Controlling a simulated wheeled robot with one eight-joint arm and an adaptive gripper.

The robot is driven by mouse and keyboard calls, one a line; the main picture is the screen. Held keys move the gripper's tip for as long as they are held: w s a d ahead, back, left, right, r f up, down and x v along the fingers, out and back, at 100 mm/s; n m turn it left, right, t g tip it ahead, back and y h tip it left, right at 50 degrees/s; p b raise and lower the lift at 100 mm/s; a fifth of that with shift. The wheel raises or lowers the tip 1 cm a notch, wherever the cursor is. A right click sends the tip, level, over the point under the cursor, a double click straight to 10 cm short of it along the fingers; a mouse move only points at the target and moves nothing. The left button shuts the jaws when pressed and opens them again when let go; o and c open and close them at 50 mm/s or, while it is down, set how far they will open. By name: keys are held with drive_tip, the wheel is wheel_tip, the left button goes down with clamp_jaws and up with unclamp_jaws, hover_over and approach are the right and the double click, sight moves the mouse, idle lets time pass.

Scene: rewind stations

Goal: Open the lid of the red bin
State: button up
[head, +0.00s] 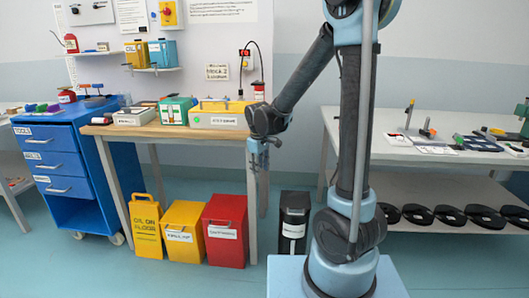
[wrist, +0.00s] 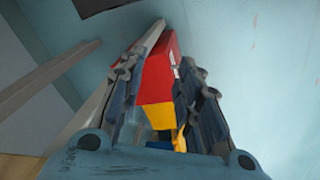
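The red bin (head: 225,232) stands on the floor in front of the wooden table, with a white label on its front. In the wrist view, the red bin (wrist: 158,78) shows beyond and between the two spread fingers of my gripper (wrist: 158,70). The fingers are open and nothing is between them. Part of the bin is hidden by the fingers there.
A yellow bin (head: 184,236) stands close left of the red bin, and a yellow floor sign (head: 146,226) is further left. A black bin (head: 294,222) stands to the right. A table leg (head: 252,205) rises beside the red bin. The floor in front is clear.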

drive_tip(key=s+d+r+m, duration=0.3)
drive_tip(key=s+d, duration=0.3)
drive_tip(key=d, duration=0.2)
drive_tip(key=s+d+r+m, duration=0.25)
drive_tip(key=s+d, duration=0.25)
drive_tip(key=d, duration=0.3)
drive_tip(key=s+d+f+m, duration=0.2)
drive_tip(key=s+d, duration=0.2)
drive_tip(key=s, duration=0.3)
drive_tip(key=s+d+f+m, duration=0.2)
drive_tip(key=s+d+m, duration=0.1)
drive_tip(key=s, duration=0.5)
drive_tip(key=shift+d, duration=0.55)
